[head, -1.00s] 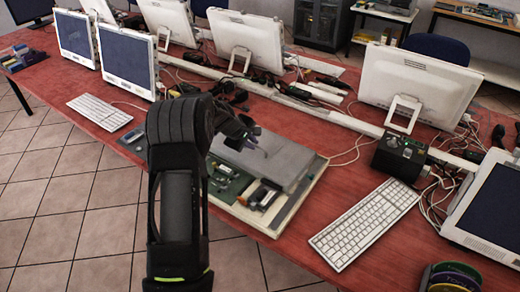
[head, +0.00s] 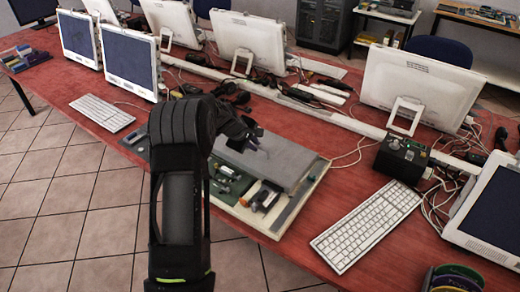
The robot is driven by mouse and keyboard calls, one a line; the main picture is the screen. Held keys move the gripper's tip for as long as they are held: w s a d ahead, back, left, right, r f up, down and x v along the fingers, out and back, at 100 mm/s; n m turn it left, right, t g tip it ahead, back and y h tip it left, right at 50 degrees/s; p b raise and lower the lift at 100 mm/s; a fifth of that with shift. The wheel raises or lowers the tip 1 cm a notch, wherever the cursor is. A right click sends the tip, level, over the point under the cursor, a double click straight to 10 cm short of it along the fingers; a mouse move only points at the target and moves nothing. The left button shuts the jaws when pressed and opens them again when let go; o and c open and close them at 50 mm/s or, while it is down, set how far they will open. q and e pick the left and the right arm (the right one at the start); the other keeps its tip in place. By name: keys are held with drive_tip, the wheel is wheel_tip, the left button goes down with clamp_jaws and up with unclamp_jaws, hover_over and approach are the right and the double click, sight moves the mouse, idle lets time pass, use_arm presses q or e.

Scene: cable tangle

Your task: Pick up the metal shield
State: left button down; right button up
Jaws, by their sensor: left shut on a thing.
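The metal shield (head: 279,160) is a flat grey plate in the head view. It lies over the back part of a pale board (head: 300,200) on the red table. My left gripper (head: 252,143) is at the shield's left part, shut on it, with the fingertips small and partly hidden by my own wrist. Green circuit parts (head: 226,178) and a small metal-and-orange part (head: 264,196) show on the board in front of the shield. I cannot tell whether the shield is clear of the board. My right gripper does not show.
A white keyboard (head: 366,226) lies right of the board, with a black box (head: 401,158) behind it. Loose cables (head: 352,152) and several white monitors (head: 423,88) stand along the table's middle. Another keyboard (head: 101,112) lies at the left. Red table between board and right keyboard is clear.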

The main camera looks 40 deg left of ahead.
use_arm(q)
drive_tip(key=shift+r, duration=0.1)
wheel_tip(320, 180, up, 10)
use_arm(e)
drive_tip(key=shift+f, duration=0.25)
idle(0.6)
